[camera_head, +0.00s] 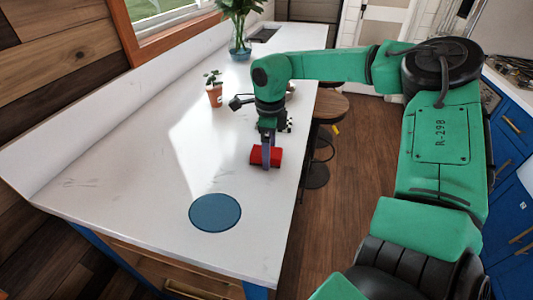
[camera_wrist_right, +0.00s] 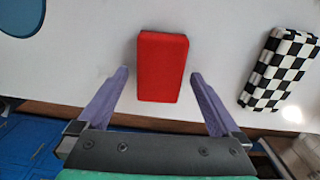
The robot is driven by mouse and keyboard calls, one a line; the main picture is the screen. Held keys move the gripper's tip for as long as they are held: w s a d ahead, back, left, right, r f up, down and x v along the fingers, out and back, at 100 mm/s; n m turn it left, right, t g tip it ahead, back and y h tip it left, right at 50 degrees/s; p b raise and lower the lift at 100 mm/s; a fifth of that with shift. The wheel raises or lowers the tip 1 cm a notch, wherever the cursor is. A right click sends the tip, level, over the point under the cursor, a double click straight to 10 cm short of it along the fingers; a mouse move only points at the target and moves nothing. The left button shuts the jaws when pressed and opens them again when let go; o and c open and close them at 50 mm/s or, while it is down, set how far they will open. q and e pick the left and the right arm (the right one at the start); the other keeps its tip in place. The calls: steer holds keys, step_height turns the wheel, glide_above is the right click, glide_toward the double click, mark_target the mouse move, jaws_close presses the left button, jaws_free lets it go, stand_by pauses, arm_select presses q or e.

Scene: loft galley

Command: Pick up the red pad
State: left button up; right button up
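The red pad (camera_head: 257,155) lies on the white counter in the head view, partly hidden by my right gripper (camera_head: 267,148). In the right wrist view the red pad (camera_wrist_right: 162,65) lies between and just beyond the two fingertips of my right gripper (camera_wrist_right: 160,76). The fingers are open, with a gap to the pad on both sides. My left gripper is not in view.
A black-and-white checkered block (camera_wrist_right: 279,68) lies right of the pad in the wrist view. A blue disc (camera_head: 215,212) lies on the counter (camera_head: 130,180) near its front. A potted plant (camera_head: 214,92) and a vase (camera_head: 240,45) stand farther back. A stool (camera_head: 330,105) is beside the counter.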

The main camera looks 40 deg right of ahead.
steer(key=c, duration=1.3)
steer(key=shift+r, duration=0.15)
step_height(320, 180, up, 8)
steer(key=shift+f+b, duration=0.15)
steer(key=shift+b, duration=0.9)
step_height(320, 180, up, 12)
